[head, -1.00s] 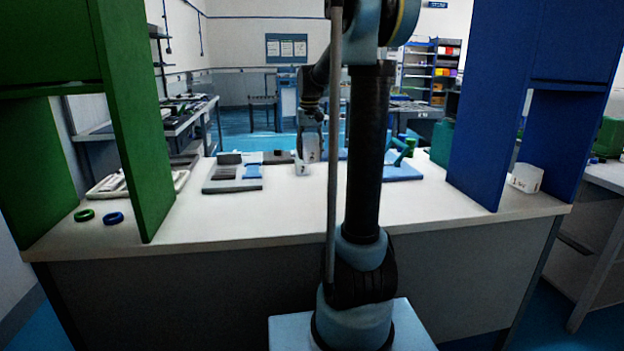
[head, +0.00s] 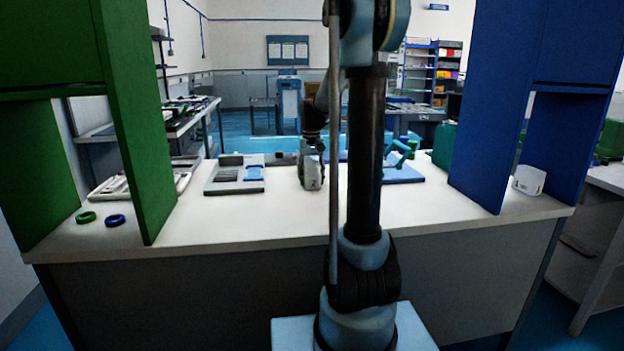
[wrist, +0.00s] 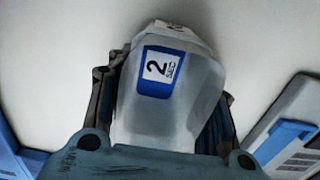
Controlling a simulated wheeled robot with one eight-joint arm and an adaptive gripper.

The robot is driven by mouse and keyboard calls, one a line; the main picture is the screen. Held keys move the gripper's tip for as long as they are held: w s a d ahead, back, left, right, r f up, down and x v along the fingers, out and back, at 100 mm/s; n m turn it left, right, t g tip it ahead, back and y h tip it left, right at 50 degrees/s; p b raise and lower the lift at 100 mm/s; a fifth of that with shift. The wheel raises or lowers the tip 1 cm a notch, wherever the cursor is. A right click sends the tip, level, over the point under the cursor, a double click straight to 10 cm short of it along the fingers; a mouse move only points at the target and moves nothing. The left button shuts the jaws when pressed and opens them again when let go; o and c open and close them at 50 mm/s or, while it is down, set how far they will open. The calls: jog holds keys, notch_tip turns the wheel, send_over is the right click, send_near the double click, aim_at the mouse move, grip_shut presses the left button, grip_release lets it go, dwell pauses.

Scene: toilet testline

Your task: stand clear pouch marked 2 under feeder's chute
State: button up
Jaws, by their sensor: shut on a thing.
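The pale, cloudy pouch (wrist: 190,110) with a blue-framed label reading 2 is between the fingers of my gripper (wrist: 160,110) in the wrist view. My gripper is shut on it. In the head view my gripper (head: 311,178) is low over the middle of the white table, left of my arm column; I cannot tell whether the pouch touches the table. I cannot make out the feeder or its chute for sure.
A grey board (head: 235,186) with a blue piece lies left of my gripper. A blue plate with a teal fixture (head: 402,158) is to the right. Green (head: 135,130) and blue (head: 487,130) panels flank the table. A white box (head: 529,180) stands far right.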

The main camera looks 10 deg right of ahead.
jog(key=shift+f, duration=0.1)
jog(key=o, duration=0.9)
